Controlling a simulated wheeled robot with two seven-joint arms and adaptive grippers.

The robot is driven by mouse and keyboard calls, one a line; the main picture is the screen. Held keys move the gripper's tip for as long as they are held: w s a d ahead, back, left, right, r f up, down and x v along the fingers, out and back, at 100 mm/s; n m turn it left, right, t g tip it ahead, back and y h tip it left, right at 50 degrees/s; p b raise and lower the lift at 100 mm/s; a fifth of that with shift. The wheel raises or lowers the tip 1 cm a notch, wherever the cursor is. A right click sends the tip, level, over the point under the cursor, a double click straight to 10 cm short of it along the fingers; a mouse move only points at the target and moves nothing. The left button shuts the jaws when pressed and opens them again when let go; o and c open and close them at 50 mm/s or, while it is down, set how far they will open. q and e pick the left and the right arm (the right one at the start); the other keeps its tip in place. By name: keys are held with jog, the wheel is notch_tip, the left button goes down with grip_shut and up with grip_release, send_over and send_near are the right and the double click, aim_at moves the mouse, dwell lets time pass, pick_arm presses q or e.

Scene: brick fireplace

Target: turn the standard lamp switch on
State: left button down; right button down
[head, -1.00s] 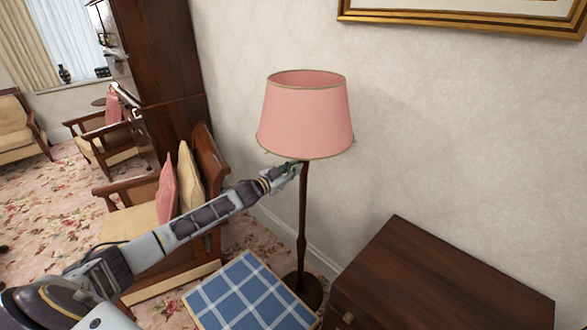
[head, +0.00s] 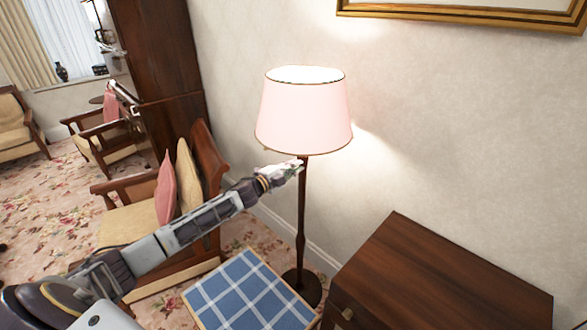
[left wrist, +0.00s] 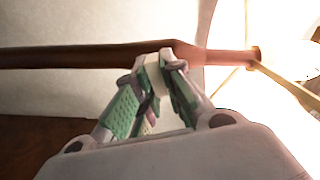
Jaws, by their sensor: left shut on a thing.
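The standard lamp (head: 303,115) stands against the wall, its pink shade brightly lit from inside. Its dark wooden pole (head: 302,205) runs down to a round base on the floor. My left gripper (head: 296,165) is at the top of the pole, just under the shade. In the left wrist view the gripper (left wrist: 162,75) has its green-padded fingers close together at the pole (left wrist: 90,55), near the glowing shade. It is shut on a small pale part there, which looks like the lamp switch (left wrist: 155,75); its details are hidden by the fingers. My right gripper is not in view.
A blue checked-top table (head: 250,292) stands below my left arm. A dark wooden chest (head: 445,275) is right of the lamp. An armchair (head: 130,220) with cushions is to the left. A gold-framed picture (head: 460,18) hangs above.

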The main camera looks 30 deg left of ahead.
pick_arm(q)
jog(key=shift+f+m, duration=0.15)
jog(key=shift+m, duration=0.95)
jog(key=shift+m+b, duration=0.4)
jog(key=shift+m, duration=0.3)
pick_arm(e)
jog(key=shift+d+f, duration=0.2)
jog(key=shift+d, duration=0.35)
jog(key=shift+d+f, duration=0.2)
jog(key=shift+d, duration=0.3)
pick_arm(q)
jog(key=c, duration=1.5)
grip_release()
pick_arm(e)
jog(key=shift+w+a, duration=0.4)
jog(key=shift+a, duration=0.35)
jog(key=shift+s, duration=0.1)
